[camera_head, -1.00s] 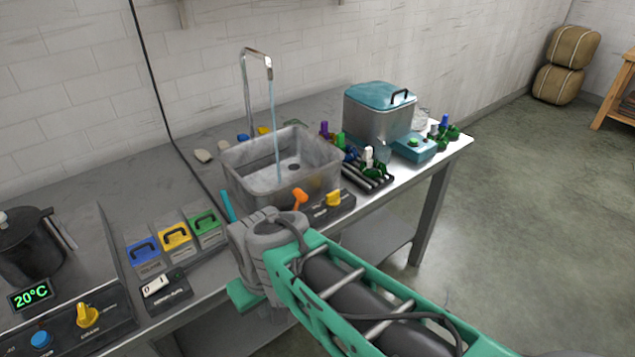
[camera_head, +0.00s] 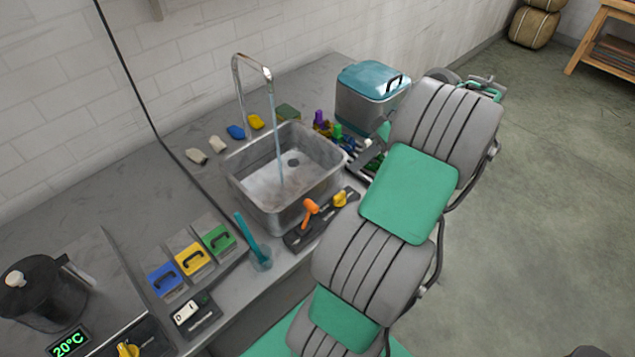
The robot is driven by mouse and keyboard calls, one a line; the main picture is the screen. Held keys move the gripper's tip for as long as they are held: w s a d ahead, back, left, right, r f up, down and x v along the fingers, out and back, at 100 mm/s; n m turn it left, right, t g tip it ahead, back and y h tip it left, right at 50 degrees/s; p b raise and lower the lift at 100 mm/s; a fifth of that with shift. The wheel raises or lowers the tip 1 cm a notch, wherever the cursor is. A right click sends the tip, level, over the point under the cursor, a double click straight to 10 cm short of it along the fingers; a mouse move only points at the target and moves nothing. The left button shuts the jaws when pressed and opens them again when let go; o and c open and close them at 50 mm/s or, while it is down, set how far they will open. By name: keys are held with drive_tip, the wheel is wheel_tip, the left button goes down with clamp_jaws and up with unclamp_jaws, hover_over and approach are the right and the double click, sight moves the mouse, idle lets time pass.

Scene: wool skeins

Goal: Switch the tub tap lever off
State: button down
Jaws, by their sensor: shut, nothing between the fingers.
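The tub tap lever (camera_head: 309,208) is orange and stands up from a dark panel (camera_head: 297,241) at the front of the grey metal tub (camera_head: 262,199). A thin stream of water (camera_head: 277,135) runs from the curved metal spout (camera_head: 238,80) into the tub. My arm crosses the right of the view, covering part of the bench front. My gripper (camera_head: 487,88) shows small and partly hidden at the far end of the arm, beyond the bench's right side. It is shut and empty, well apart from the lever.
A yellow knob (camera_head: 340,199) sits beside the lever. A teal stick stands in a clear cup (camera_head: 261,262) left of the panel. Blue, yellow and green handled blocks (camera_head: 192,259) lie at left.

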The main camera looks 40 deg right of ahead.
drive_tip(key=shift+s+d+f, duration=0.1)
drive_tip(key=shift+s, duration=0.05)
drive_tip(key=b, duration=0.7)
approach(307, 217)
drive_tip(key=w+d+f, duration=0.1)
drive_tip(key=d, duration=0.1)
drive_tip(key=w+d+f, duration=0.2)
drive_tip(key=shift+w+d+f, duration=0.1)
drive_tip(key=shift+d+f, duration=0.1)
drive_tip(key=shift+f, duration=0.05)
drive_tip(key=a, duration=0.3)
drive_tip(key=shift+a+r+p, duration=0.2)
drive_tip(key=shift+a+p, duration=0.15)
drive_tip(key=shift+b, duration=0.35)
